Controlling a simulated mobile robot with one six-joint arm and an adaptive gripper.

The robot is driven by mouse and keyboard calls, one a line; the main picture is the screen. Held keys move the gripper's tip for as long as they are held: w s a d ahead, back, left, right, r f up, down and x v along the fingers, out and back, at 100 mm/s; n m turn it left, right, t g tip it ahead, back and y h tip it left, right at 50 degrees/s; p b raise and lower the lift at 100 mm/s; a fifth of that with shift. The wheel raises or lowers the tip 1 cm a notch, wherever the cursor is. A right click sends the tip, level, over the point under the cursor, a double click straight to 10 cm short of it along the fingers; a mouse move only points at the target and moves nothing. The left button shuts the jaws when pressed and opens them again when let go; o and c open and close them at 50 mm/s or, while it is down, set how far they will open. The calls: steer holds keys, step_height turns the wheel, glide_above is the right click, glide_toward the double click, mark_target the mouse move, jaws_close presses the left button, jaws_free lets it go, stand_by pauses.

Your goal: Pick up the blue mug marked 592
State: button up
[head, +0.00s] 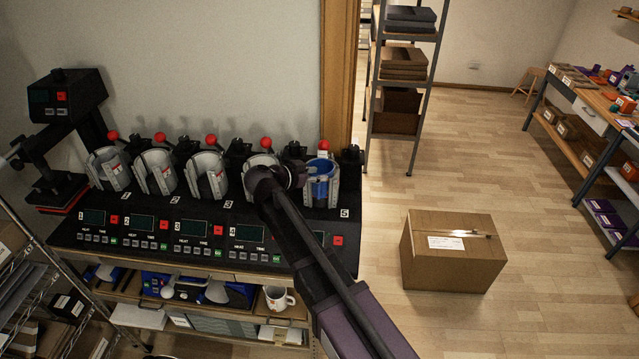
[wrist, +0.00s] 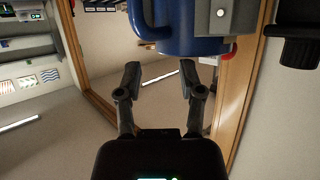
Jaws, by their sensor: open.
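The blue mug (head: 321,186) sits in the grey clamp of the mug press at station 5 in the head view. No number on it is readable. In the wrist view the mug (wrist: 175,43) is cut off by the top edge, its handle at the left and the grey clamp (wrist: 222,16) on its right side. My gripper (wrist: 159,77) is open, with nothing between its fingers; the mug appears just beyond the fingertips. In the head view my gripper (head: 296,176) is just left of the mug, partly hidden by my arm.
Several other press stations with red-knobbed levers stand in a row to the left, close to my arm. A white mug (head: 277,297) is on the shelf below. A cardboard box (head: 453,268) stands on the floor at right, with open floor around it.

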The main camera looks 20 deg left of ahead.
steer(key=shift+b+x, duration=0.75)
steer(key=shift+x, duration=1.5)
steer(key=shift+c, duration=0.2)
jaws_close()
